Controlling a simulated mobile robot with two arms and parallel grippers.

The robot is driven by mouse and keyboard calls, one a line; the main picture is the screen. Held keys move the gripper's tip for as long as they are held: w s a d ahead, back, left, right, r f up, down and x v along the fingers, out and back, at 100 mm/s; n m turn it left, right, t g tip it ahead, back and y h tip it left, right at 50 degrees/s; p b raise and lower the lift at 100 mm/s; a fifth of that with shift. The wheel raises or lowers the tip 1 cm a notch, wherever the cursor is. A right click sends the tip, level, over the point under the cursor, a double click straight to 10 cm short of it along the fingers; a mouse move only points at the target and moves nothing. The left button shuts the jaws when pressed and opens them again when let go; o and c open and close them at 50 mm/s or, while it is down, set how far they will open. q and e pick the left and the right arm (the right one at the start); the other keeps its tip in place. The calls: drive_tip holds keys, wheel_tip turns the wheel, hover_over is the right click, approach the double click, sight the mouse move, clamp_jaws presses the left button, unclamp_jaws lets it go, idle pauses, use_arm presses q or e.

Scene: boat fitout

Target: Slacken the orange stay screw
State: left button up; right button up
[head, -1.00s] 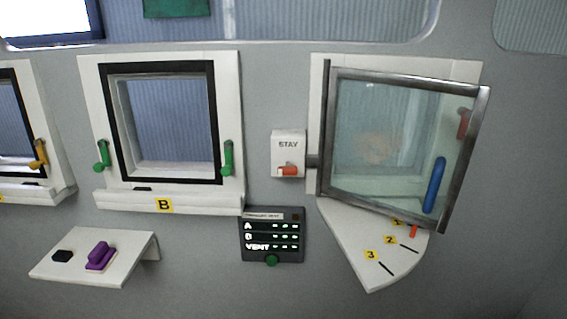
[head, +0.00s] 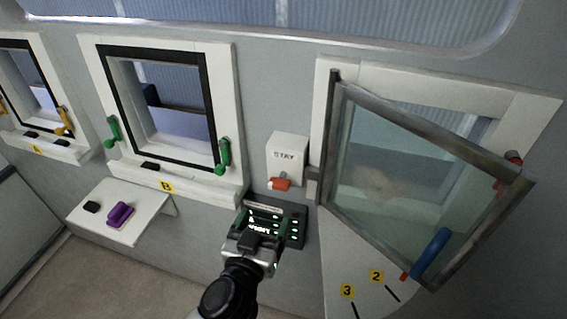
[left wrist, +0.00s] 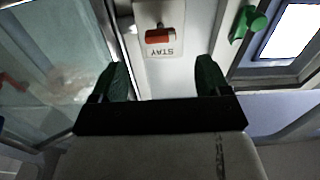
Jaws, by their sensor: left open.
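The orange stay screw (head: 279,184) is a short orange-red handle at the bottom of the white box marked STAY (head: 287,152), left of the hinged glass pane (head: 390,180). It also shows in the left wrist view (left wrist: 160,36), lying crosswise beside the upside-down word STAY. My left gripper (head: 258,226) is below the box, in front of the dark indicator panel (head: 295,222), and covers part of that panel. Its two dark green fingers (left wrist: 163,75) are apart and empty, with the screw beyond the gap between them. My right gripper is not in view.
The framed pane stands swung out at right, with a blue handle (head: 431,254), above a white quadrant marked 2 and 3 (head: 362,292). Window B (head: 165,187) with green handles is at left. A small shelf (head: 145,228) holds a purple piece (head: 120,214).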

sight(278, 189)
use_arm(q)
drive_tip(key=w, duration=0.2)
drive_tip(key=w+r, duration=0.1)
drive_tip(key=shift+w+d+p, duration=0.2)
drive_tip(key=shift+d+p, duration=0.15)
drive_tip(key=shift+d, duration=0.05)
drive_tip(key=x, duration=0.5)
drive_tip(key=shift+w+d+f+p, duration=0.2)
drive_tip(key=shift+w+d+p, duration=0.1)
drive_tip(key=shift+d, duration=0.05)
drive_tip(key=shift+w, duration=0.5)
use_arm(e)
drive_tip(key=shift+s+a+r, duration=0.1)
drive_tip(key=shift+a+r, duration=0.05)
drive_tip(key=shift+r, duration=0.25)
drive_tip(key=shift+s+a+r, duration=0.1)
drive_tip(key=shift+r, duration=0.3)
use_arm(q)
drive_tip(key=shift+d, duration=0.1)
drive_tip(key=c, duration=0.9)
